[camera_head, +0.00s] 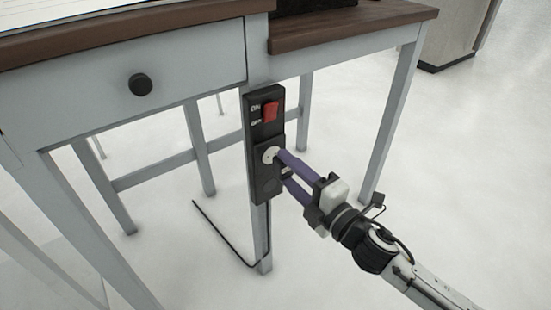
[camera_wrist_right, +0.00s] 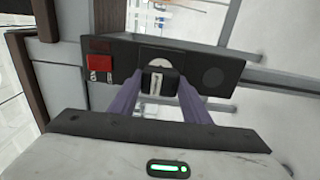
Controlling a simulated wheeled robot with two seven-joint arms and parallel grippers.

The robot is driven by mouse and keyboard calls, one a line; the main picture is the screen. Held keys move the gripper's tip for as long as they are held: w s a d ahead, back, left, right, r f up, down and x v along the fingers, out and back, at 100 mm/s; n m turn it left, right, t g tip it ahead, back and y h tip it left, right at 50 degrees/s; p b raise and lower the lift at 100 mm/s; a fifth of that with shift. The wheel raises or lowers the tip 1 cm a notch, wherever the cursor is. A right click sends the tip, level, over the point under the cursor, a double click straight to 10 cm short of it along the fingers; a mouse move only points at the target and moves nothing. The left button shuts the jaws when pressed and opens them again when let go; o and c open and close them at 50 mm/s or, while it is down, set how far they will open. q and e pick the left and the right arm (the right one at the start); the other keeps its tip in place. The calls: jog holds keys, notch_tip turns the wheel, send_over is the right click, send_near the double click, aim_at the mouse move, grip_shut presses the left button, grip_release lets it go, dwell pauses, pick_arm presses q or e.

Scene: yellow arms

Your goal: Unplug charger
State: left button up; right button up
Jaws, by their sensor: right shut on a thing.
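A black power strip (camera_head: 265,188) with a red switch (camera_head: 270,110) is fixed upright on a grey table leg. It also shows in the right wrist view (camera_wrist_right: 120,62). A pale round socket (camera_head: 267,155) is on its lower half. The charger (camera_wrist_right: 158,84), a small dark block with a pale part, is between the purple fingers in the right wrist view. My right gripper (camera_head: 281,167) is shut on it, with its fingertips close to the strip. The fingers hide most of the charger in the head view, so I cannot tell how deep it sits in the socket. My left gripper is not in view.
The table (camera_head: 120,40) has a brown top, a drawer with a dark knob (camera_head: 140,84) and grey legs and crossbars around the strip. A black cable (camera_head: 228,240) hangs low by the leg.

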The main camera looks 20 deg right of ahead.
aim_at(288, 170)
jog(key=shift+v, duration=1.6)
jog(key=o, duration=1.5)
